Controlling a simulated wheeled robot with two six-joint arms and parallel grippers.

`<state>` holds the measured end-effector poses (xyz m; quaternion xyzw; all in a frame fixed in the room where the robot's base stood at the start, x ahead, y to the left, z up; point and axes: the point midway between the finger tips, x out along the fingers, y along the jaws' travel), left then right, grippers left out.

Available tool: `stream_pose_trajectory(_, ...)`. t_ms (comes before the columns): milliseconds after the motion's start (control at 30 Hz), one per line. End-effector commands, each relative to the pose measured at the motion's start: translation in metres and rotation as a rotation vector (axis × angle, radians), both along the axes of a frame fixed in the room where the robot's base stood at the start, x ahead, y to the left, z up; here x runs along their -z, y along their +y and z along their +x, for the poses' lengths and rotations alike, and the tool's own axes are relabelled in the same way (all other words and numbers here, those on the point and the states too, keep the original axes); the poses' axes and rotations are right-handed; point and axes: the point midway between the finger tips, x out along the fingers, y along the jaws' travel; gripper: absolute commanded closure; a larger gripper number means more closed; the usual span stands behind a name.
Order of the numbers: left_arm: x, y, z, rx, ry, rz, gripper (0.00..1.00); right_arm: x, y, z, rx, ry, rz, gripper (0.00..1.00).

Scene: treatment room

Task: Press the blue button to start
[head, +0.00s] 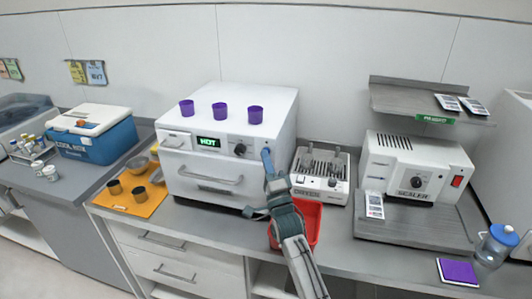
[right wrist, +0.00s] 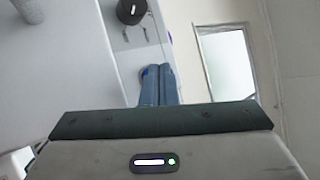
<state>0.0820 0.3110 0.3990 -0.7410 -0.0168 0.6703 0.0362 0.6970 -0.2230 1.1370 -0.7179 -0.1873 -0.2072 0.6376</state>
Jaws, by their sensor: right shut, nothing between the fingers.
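A white oven-like machine (head: 228,180) with a green lit "HOT" display (head: 208,142) and a black knob (head: 240,149) stands on the counter. My right gripper (head: 267,155) is shut and empty, its blue fingers at the right end of the machine's front panel. In the right wrist view the fingertips (right wrist: 158,69) are at the panel, beside a small round part with blue on it (right wrist: 147,72), partly covered by the fingers. The black knob also shows there (right wrist: 131,11). I cannot tell whether the fingertips touch the blue part. My left gripper is not in view.
Several purple cups (head: 220,111) stand on the machine. A white dryer (head: 322,172) and a red tray (head: 308,222) are right of it, the tray partly behind my arm. Further right is a sealer (head: 408,165). An orange mat (head: 145,204) with cups lies left.

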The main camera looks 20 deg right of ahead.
Motion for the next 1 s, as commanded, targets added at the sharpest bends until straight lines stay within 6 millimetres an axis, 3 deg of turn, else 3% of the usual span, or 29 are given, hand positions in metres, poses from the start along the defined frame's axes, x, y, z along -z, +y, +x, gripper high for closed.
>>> stream_pose_trajectory(467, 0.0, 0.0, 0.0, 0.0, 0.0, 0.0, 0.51, -0.001, -0.001, 0.002, 0.0, 0.0, 0.0, 1.0)
stream_pose_trajectory(1000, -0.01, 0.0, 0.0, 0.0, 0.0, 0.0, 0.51, 0.0, 0.008, -0.012, 0.0, 0.0, 0.0, 1.0)
